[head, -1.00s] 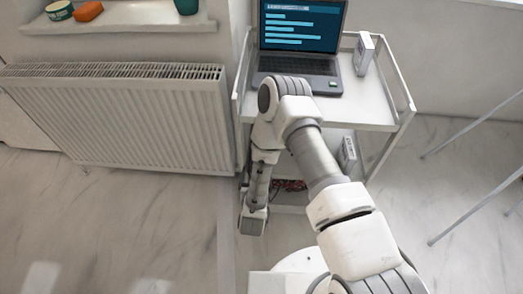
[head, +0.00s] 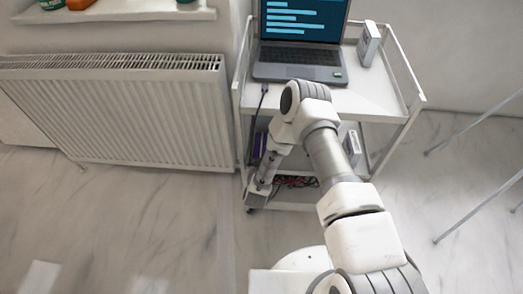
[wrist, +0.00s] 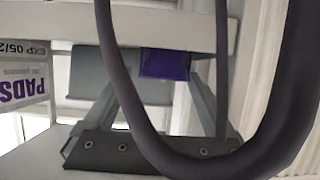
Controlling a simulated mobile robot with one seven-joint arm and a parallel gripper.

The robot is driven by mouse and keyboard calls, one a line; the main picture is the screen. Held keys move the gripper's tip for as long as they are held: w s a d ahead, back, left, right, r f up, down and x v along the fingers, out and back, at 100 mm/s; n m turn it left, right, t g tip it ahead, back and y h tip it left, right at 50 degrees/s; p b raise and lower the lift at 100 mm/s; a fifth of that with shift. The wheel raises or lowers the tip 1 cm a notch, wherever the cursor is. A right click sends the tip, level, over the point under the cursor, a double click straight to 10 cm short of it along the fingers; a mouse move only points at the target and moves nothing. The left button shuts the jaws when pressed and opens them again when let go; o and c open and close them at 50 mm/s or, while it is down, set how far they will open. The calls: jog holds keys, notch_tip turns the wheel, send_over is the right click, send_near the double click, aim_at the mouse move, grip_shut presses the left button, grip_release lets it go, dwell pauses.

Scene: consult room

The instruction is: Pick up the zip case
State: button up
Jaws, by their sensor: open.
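A purple item (wrist: 165,64), which looks like the zip case, shows beyond my fingers in the wrist view. It shows in the head view as a small dark purple patch (head: 258,147) at the left of the trolley's lower level, partly hidden by my arm. My gripper (wrist: 152,84) is open, with the purple item ahead of the fingers and apart from them as far as I can tell. A dark cable (wrist: 128,75) loops across the wrist view in front of the fingers.
The white trolley (head: 384,114) carries a laptop (head: 300,65) and a small box (head: 368,43) on top. A radiator (head: 120,115) is left.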

aim_at(261, 145)
jog(key=x, duration=0.1)
jog(key=b+x, duration=0.1)
jog(key=x, duration=0.1)
jog(key=b+x, duration=0.1)
jog(key=x, duration=0.1)
jog(key=shift+w+a+r, duration=0.15)
jog(key=shift+w+r, duration=0.15)
jog(key=c, duration=1.2)
